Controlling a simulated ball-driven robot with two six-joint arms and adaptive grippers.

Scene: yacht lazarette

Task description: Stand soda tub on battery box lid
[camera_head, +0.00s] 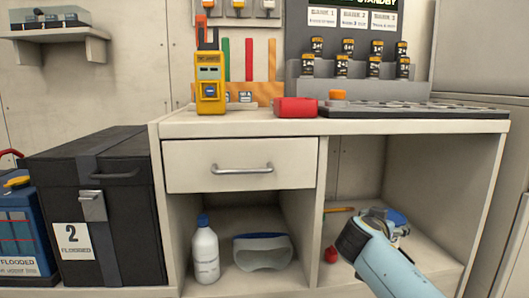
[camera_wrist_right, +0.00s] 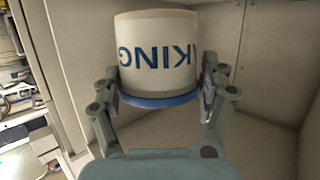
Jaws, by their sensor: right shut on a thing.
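The soda tub (camera_wrist_right: 160,45) is white with a blue lid and blue lettering reading "KING" upside down in the right wrist view. My right gripper (camera_head: 383,222) reaches into the lower right compartment, shut on the tub, with a finger at each side near the lid. In the head view a blue patch of the lid (camera_head: 398,216) shows beyond the gripper; the rest of the tub is hidden. The battery box (camera_head: 125,220) is black, with a strap, a latch and a "2 FLOODED" label, at left. Its lid (camera_head: 75,145) is closed and bare. My left gripper is not in view.
A small red object (camera_head: 330,254) lies near my arm. The counter (camera_head: 180,125) holds a yellow radio (camera_head: 210,80) and a red case (camera_head: 296,107).

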